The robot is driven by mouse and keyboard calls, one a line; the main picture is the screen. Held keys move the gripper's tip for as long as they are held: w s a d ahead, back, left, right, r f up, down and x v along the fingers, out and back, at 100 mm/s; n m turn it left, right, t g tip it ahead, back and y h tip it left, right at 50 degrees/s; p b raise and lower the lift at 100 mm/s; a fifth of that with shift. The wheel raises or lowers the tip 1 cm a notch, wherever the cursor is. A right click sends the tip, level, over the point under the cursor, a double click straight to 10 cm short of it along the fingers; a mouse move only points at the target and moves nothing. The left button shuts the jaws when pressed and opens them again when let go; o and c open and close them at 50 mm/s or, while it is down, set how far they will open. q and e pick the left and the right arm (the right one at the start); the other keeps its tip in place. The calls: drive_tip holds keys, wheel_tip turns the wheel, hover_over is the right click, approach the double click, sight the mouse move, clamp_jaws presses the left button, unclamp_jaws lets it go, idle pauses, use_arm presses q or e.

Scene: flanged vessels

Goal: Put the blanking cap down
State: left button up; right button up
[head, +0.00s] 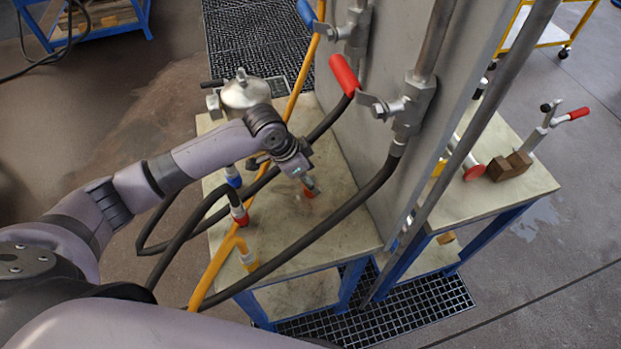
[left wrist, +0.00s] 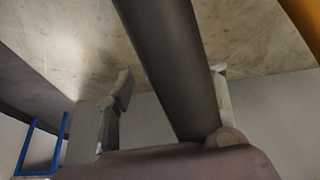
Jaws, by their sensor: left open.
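My left gripper (head: 312,186) is open above the left tabletop, beside the upright grey panel. In the left wrist view the fingers of my left gripper (left wrist: 171,78) stand apart, and a black hose crosses the view between them. No cap shows between the fingers there. My right gripper is not in view.
Black hoses (head: 335,235) and a yellow hose (head: 215,262) run close around my left gripper. The grey panel (head: 350,130) carries a red-handled valve (head: 404,106). A metal vessel (head: 245,92) stands at the back of the table (head: 310,258).

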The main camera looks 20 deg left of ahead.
use_arm(q)
drive_tip(key=v, duration=1)
drive_tip(key=shift+r+b, duration=0.25)
drive_tip(key=shift+b, duration=0.05)
drive_tip(key=shift+s, duration=0.1)
